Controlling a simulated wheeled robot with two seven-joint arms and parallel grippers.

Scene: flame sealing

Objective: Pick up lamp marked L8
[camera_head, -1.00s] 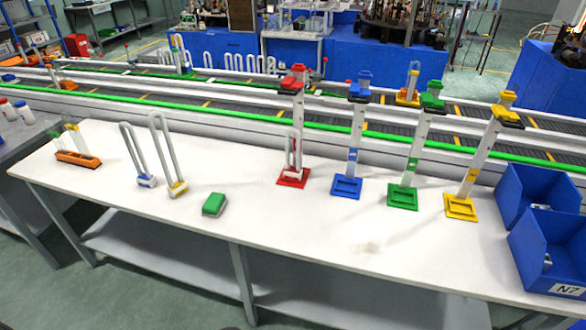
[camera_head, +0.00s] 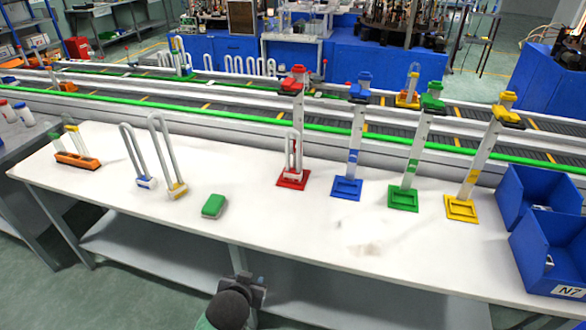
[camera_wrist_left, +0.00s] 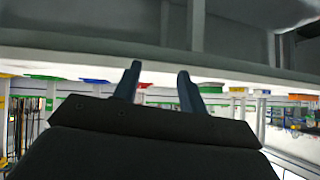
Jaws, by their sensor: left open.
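Two U-shaped glass lamps stand on the white table: one with a blue base (camera_head: 146,183) and a taller one with a yellow base (camera_head: 178,190). A third U-shaped lamp (camera_head: 290,155) stands at the red stand (camera_head: 293,180). No L8 marking is readable on any of them. My left gripper (camera_head: 250,288) is below the table's front edge, low in the head view, apart from every lamp. In the left wrist view its two dark fingers (camera_wrist_left: 158,85) are spread with nothing between them. My right gripper is not in view.
Blue (camera_head: 347,188), green (camera_head: 403,198) and yellow (camera_head: 461,208) stands line the table's right half. A green block (camera_head: 214,206) lies near the front edge. An orange holder (camera_head: 77,161) is at left. Blue bins (camera_head: 540,255) are at right. The front middle is clear.

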